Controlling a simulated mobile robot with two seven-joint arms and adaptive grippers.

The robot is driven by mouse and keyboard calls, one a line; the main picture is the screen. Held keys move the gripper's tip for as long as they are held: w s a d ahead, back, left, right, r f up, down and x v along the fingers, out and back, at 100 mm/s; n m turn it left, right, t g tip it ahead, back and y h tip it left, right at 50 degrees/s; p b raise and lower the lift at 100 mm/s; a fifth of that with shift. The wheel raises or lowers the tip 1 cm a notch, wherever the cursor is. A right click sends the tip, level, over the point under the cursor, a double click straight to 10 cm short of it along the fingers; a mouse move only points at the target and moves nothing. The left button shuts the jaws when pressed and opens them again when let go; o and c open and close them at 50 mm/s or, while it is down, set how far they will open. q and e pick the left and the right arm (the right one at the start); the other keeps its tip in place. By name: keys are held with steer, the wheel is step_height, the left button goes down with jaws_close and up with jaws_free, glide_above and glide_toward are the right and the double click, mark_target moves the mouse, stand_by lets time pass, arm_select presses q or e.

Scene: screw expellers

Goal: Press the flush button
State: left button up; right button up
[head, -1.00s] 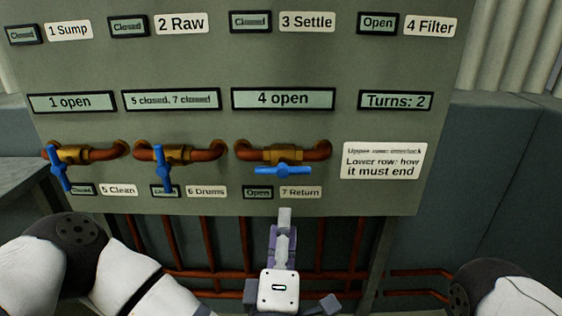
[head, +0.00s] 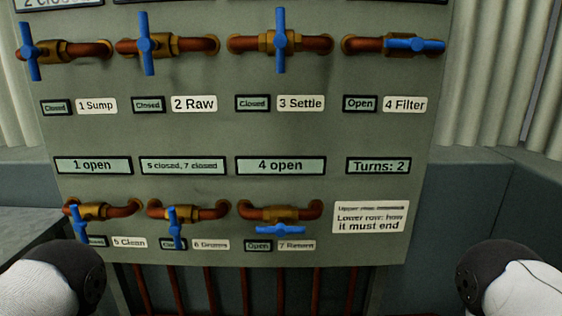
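No flush button can be made out in the head view. The grey-green panel (head: 300,140) carries valves with blue handles in two rows. In the upper row the 1 Sump handle (head: 29,47), 2 Raw handle (head: 146,44) and 3 Settle handle (head: 281,41) stand roughly upright, labelled Closed. The 4 Filter handle (head: 415,45) lies level, labelled Open. Below, the 5 Clean handle (head: 79,221) and 6 Drums handle (head: 174,226) are near upright, and the 7 Return handle (head: 281,230) lies level, labelled Open. Neither gripper is in view.
Displays read 1 open (head: 93,166), 5 closed, 7 closed (head: 186,166), 4 open (head: 281,165) and Turns: 2 (head: 378,166). A white note (head: 370,217) sits at lower right. Red pipes (head: 280,288) run below the panel. A grey table edge (head: 28,228) is at left.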

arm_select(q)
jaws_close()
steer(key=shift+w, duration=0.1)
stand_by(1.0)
